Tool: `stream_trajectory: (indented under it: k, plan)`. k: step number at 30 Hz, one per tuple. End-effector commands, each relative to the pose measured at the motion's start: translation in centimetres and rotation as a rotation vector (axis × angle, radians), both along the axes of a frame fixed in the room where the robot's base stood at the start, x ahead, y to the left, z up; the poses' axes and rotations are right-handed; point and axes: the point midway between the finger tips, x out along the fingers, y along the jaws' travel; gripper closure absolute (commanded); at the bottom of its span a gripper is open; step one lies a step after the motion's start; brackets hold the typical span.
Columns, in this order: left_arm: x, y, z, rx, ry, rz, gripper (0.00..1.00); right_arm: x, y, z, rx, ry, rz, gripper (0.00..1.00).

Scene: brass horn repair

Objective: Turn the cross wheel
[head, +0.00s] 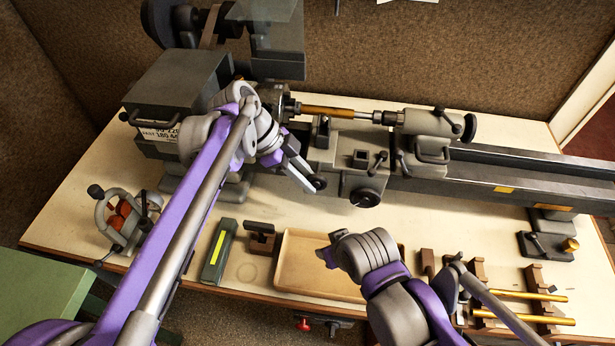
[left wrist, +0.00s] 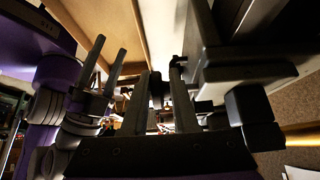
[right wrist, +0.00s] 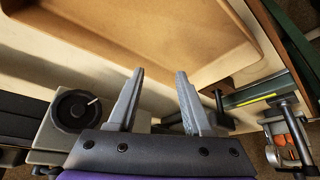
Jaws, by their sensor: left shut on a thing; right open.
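The lathe carriage (head: 340,160) stands mid-bed. A black wheel (head: 365,198) faces forward on its front box; it shows in the right wrist view (right wrist: 75,110) with a pale mark. My left gripper (head: 310,182) is left of that wheel, shut on a small dark round knob (head: 320,183). The fingers cover much of the knob, so I cannot tell how it joins the cross wheel. The left wrist view shows the left fingers (left wrist: 160,78) in shadow. My right gripper (right wrist: 160,75) is open and empty near the tray; its fingers also show in the left wrist view (left wrist: 107,55).
A tan tray (head: 290,275) lies in front of the carriage. A green box (head: 218,250) and a small vise (head: 125,220) are to its left. Brass rods (head: 520,295) rest on wooden supports at right. The tailstock (head: 430,130) stands right of the carriage.

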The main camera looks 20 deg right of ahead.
Motion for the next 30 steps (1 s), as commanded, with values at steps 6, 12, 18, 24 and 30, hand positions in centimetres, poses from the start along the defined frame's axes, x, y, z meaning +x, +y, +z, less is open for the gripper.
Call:
stream_trajectory:
  k: [6, 12, 18, 24, 30]
  plan:
    - [-0.36, 0.25, -0.30, -0.003, 0.014, -0.010, 1.00, -0.07, 0.00, -0.18, 0.000, 0.001, 0.000, 0.50]
    - [-0.36, 0.27, -0.30, -0.002, 0.014, -0.010, 1.00, -0.06, 0.00, -0.17, 0.000, 0.001, 0.000, 0.50]
    - [-0.32, 0.23, -0.24, -0.003, 0.014, -0.008, 0.55, -0.06, 0.00, -0.16, 0.000, 0.001, 0.000, 0.50]
    - [-0.22, 0.17, -0.12, -0.006, 0.013, -0.007, 0.55, -0.05, 0.00, -0.12, 0.000, 0.001, 0.000, 0.50]
    - [-0.17, 0.14, -0.07, -0.006, 0.013, -0.005, 0.55, -0.04, 0.00, -0.10, 0.000, 0.001, 0.000, 0.50]
